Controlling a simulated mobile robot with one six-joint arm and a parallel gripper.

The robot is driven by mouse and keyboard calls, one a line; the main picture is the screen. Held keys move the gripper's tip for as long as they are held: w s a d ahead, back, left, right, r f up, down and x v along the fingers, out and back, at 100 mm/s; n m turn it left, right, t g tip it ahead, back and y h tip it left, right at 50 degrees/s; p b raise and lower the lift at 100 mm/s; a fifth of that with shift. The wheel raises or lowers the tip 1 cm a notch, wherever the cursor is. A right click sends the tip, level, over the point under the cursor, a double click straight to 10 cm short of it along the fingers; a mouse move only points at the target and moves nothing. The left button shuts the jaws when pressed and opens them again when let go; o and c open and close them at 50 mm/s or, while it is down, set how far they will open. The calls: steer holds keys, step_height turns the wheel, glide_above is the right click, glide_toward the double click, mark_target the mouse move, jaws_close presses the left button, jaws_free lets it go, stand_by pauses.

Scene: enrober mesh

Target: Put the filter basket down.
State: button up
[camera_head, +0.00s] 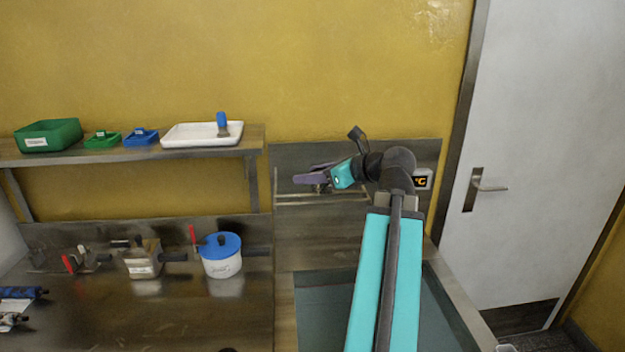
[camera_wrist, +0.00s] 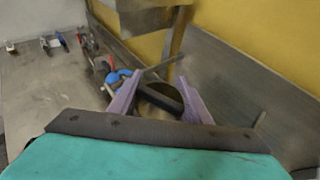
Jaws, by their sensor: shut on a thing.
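My gripper (camera_head: 312,178) has purple fingers and is stretched out in front of the steel back panel above the sink. In the wrist view my gripper (camera_wrist: 158,88) is shut on the filter basket (camera_wrist: 158,95), which shows as a dark handle and a brownish round part between the fingers. In the head view the basket is mostly hidden by the fingers, and I cannot make out its shape. A thin steel rail (camera_head: 300,200) runs along the panel just below the gripper. I cannot tell whether the basket touches it.
The steel counter (camera_head: 190,320) at left bears a white pot with a blue lid (camera_head: 221,258), a steel container (camera_head: 142,262) and red-handled tools. A wall shelf (camera_head: 200,152) holds green and blue trays and a white tray. The sink (camera_head: 320,310) lies below my arm. A door (camera_head: 545,150) is at right.

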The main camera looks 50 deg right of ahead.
steer(key=shift+f, duration=0.9)
steer(key=shift+f, duration=0.1)
steer(key=o, duration=1.2)
steer(key=shift+c, duration=0.2)
steer(key=b+v, duration=0.2)
steer(key=v, duration=1)
steer(key=shift+s, duration=0.1)
